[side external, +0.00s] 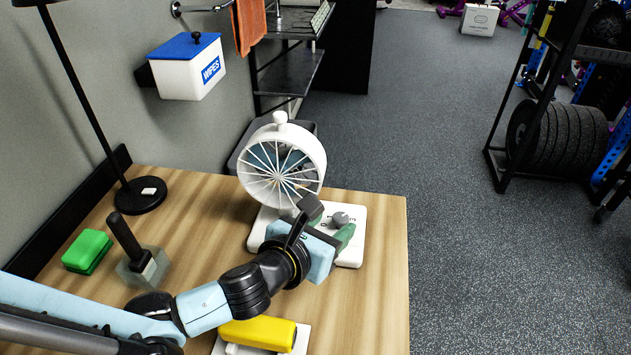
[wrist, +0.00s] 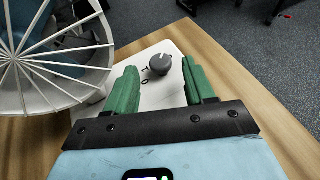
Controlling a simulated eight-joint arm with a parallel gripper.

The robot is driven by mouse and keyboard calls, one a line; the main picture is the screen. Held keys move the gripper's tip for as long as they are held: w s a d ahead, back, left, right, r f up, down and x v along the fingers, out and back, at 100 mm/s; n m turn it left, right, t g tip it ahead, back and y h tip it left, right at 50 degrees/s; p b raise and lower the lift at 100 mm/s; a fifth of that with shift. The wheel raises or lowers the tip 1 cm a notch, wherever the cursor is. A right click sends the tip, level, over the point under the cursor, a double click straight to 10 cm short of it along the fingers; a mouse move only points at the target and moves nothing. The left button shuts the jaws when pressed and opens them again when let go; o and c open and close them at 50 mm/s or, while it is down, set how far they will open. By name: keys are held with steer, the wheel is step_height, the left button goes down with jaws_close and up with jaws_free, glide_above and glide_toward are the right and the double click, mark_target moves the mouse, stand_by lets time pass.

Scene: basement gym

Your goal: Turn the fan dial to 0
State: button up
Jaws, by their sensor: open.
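The white fan (side external: 281,165) stands on the wooden table, with its round grille facing the camera. Its white base (side external: 350,252) carries a grey dial (side external: 340,219). In the wrist view the dial (wrist: 160,64) has a pale pointer line at its upper right, and the marks "1" and "0" are printed on the base below and left of it. My gripper (side external: 330,233) is over the base. Its green fingers (wrist: 161,85) are apart, one on each side of the dial's near side, with nothing between them. The dial lies just beyond the fingertips.
A yellow object (side external: 258,333) lies near the front edge. A green block (side external: 87,250) and a dark-handled tool on a translucent block (side external: 143,266) sit at the left. A black lamp (side external: 140,194) stands behind them. The table's right edge (side external: 407,270) is close to the fan base.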

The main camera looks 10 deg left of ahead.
mark_target(342, 218)
steer(key=shift+x, duration=1.3)
steer(key=c, duration=1)
steer(key=shift+s+d, duration=0.1)
steer(key=n+y, duration=0.2)
steer(key=n+t+y, duration=0.1)
steer(key=y, duration=0.1)
steer(key=shift+s+d+n, duration=0.1)
steer(key=shift+d+n, duration=0.25)
steer(key=shift+n, duration=0.05)
steer(key=n+y, duration=0.1)
steer(key=y, duration=0.1)
steer(key=n+y, duration=0.2)
steer(key=n+g+y, duration=0.1)
steer(key=n+y, duration=0.1)
steer(key=shift+d+y, duration=0.3)
steer(key=shift+d, duration=0.1)
steer(key=shift+n, duration=0.4)
